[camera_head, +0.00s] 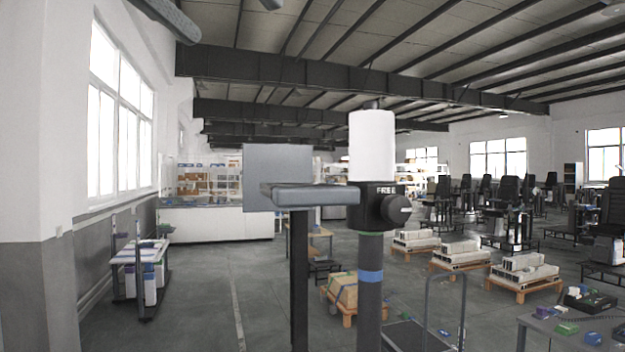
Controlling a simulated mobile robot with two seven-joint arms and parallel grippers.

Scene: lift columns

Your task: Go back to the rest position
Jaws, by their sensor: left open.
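The column has a white cylinder (372,145) on top and a black collar (378,207) marked FREE with a round knob. My right gripper cannot be made out.
A grey plate and ledge (310,195) on a dark post stand left of the column. A cart (140,270) is by the left wall. Pallets with white boxes (525,270) and a table with small blocks (590,335) are at right.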

